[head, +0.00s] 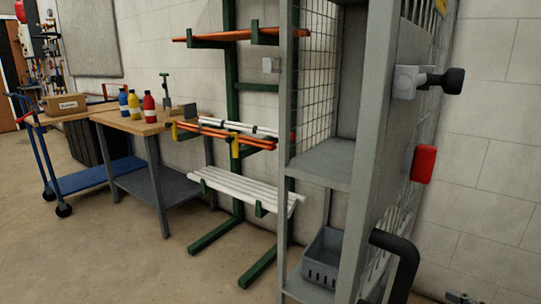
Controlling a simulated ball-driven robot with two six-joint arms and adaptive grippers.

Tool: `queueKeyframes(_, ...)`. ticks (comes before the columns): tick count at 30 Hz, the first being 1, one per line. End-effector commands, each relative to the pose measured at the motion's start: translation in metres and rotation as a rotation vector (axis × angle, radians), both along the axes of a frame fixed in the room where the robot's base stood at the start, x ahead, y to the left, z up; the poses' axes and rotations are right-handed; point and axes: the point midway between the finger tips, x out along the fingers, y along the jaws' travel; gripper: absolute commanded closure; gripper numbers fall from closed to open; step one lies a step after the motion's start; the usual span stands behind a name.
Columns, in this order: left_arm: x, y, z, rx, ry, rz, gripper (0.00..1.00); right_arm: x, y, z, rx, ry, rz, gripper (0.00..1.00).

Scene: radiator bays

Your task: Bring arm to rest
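Neither of my grippers shows in the head view, and no part of an arm can be made out for sure. What they hold, if anything, is out of sight. A thick black curved tube (402,252) rises at the bottom right, in front of the grey shelf unit; I cannot tell what it belongs to.
A tall grey shelf unit (325,163) stands close at right, with a grey crate (322,270) low inside. A green rack (233,85) holds orange and white bars. A workbench (150,122) with bottles and a blue cart (95,177) stand left. Floor (120,260) at front left is clear.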

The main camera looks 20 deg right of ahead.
Motion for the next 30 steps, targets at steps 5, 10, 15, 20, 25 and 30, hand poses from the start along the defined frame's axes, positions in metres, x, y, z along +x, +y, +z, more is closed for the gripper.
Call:
queueKeyframes(5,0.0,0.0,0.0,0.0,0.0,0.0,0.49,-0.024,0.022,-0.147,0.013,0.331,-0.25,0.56)
queueKeyframes(10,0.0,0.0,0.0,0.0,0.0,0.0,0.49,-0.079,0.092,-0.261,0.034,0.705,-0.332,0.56)
queueKeyframes(15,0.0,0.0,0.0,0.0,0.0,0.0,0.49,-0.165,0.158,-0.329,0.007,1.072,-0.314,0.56)
queueKeyframes(20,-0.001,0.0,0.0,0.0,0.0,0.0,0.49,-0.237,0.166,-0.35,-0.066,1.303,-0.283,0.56)
queueKeyframes(25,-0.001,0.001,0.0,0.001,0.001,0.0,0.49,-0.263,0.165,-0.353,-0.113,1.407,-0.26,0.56)
queueKeyframes(30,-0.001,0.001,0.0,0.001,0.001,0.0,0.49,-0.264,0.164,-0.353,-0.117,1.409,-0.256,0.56)
